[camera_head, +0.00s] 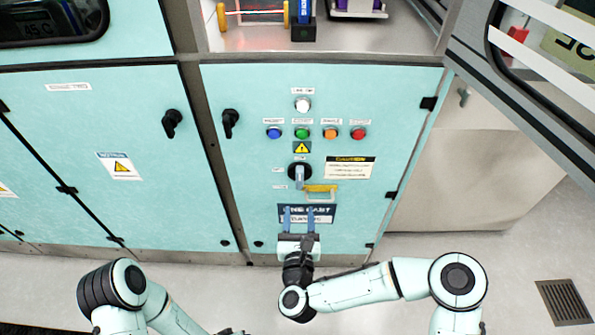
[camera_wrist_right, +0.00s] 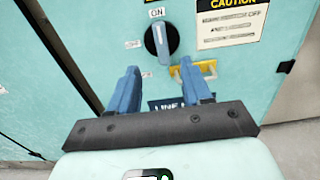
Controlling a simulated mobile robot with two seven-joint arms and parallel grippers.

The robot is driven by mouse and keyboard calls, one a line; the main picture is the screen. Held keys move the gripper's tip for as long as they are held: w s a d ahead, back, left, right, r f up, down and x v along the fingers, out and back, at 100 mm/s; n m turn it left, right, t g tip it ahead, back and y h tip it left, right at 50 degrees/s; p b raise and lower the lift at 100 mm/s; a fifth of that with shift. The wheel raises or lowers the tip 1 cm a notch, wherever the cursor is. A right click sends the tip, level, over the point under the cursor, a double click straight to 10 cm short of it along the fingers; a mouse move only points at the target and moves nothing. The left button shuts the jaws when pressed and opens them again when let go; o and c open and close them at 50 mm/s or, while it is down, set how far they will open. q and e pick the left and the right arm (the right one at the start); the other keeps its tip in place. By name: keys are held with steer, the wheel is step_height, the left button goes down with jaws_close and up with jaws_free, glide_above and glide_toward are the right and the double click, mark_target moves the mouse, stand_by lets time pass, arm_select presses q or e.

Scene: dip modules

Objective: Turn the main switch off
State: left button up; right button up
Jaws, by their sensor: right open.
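The main switch (camera_head: 299,174) is a black round base with a grey-blue lever handle, on the light teal cabinet door. In the right wrist view the switch (camera_wrist_right: 161,42) has its lever standing close to upright, beneath a label reading ON. My right gripper (camera_head: 299,209) is below the switch in the head view, with its two blue fingers apart and pointing at the panel. In the right wrist view the open gripper (camera_wrist_right: 159,68) has nothing between its fingers, and the lever is just beyond the gap. My left gripper does not show; only part of the left arm is visible.
A yellow and grey bracket-like part (camera_head: 321,190) sits just right below the switch, close to the right finger. Above are a white button (camera_head: 303,105) and a row of coloured buttons (camera_head: 302,134). A black door handle (camera_head: 231,123) sticks out at left. A caution sign (camera_head: 350,167) is flat.

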mark_target(300, 180)
steer(key=w+b, duration=0.2)
steer(key=w, duration=0.9)
steer(key=shift+w+d, duration=0.1)
steer(key=shift+w, duration=1.1)
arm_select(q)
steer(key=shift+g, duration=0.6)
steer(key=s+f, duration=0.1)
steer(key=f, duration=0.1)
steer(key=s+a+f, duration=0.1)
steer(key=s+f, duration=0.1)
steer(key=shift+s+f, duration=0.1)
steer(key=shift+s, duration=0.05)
arm_select(e)
jaws_close()
